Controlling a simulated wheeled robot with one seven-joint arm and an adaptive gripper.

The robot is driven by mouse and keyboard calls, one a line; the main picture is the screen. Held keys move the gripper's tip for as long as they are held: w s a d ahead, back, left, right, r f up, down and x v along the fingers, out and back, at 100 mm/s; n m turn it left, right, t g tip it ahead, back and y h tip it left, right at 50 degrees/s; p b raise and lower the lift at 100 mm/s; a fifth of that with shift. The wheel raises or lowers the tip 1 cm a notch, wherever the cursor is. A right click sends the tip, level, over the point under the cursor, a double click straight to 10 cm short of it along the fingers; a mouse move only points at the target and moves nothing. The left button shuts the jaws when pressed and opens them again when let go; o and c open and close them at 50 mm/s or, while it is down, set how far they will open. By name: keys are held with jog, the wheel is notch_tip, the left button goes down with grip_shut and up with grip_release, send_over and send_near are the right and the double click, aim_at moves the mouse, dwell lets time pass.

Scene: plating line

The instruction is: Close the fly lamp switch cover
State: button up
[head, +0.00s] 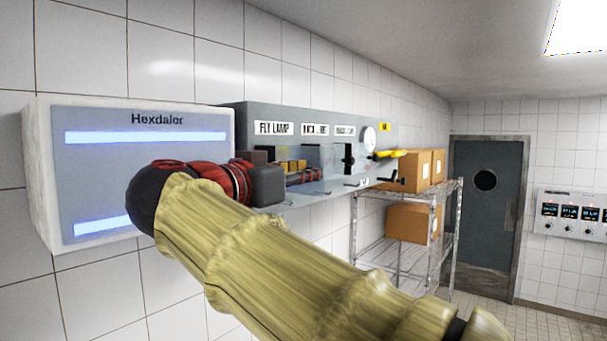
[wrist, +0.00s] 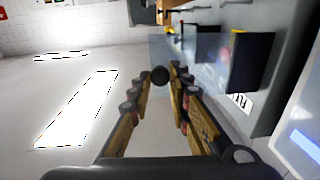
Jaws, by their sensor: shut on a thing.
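The grey switch panel (head: 240,115) is on the tiled wall, with a FLY LAMP label (head: 273,128) at its left end. My gripper (head: 313,175) is in front of the panel, below and right of that label, and hides part of the switch there. A clear, see-through cover (wrist: 207,48) stands out beside the knob. It looks swung away from the panel, but its exact angle is hard to tell.
A white Hexdalor box (head: 142,170) is on the wall left of the panel. Further right along the panel are a black switch (head: 349,157), a round gauge (head: 369,138) and a yellow handle (head: 388,154). A wire shelf (head: 400,258) with cardboard boxes (head: 412,222) stands beyond.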

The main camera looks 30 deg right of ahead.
grip_shut()
